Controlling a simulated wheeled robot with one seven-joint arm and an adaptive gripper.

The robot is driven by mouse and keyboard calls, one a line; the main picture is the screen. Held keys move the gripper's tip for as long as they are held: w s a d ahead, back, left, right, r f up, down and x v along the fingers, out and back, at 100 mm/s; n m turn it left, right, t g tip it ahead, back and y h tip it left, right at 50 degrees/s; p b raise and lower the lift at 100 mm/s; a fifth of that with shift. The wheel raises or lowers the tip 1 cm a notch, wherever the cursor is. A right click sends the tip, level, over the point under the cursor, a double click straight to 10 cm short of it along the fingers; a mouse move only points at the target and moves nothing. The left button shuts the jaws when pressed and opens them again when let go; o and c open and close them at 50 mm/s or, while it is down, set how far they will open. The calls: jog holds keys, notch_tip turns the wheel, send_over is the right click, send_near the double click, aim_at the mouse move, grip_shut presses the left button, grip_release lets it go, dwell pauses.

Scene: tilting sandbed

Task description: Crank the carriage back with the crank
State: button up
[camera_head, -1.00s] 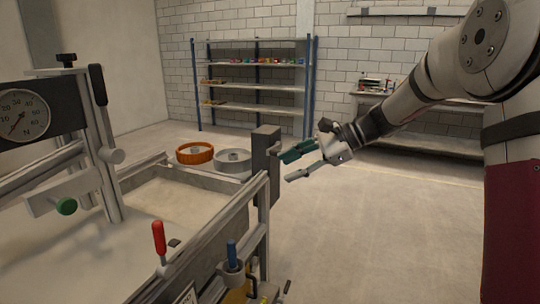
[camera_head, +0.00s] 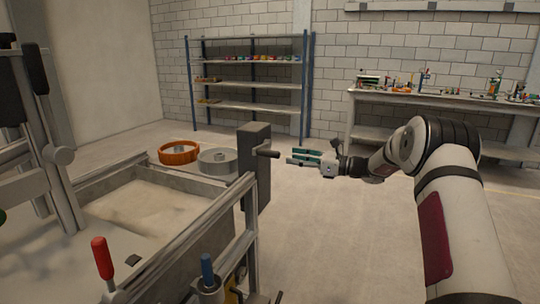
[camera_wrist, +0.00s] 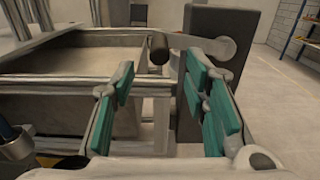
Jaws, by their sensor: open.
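The crank's dark handle (camera_head: 268,153) sticks out from the grey block (camera_head: 252,170) at the sandbed's right end. In the wrist view the handle (camera_wrist: 159,48) points toward me, on a light grey crank arm (camera_wrist: 205,43). My gripper (camera_head: 291,156) is open and empty, just right of the handle in the head view. In the wrist view its green-padded fingers (camera_wrist: 160,72) stand apart, with the handle showing beyond and between their tips. I see no contact. The carriage's upright (camera_head: 50,150) stands over the bed at the left, partly out of frame.
The sandbed's frame rail (camera_head: 215,208) runs below the crank. A red lever (camera_head: 102,258) and a blue-handled one (camera_head: 207,270) stand at the near side. An orange ring (camera_head: 178,152) and a grey ring (camera_head: 217,160) lie behind. The floor to the right is clear.

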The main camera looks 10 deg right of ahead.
send_near(257, 151)
jog(key=x, duration=0.5)
jog(key=shift+w+f+b, duration=0.25)
jog(key=shift+w+b, duration=0.1)
jog(key=shift+w, duration=0.15)
grip_shut()
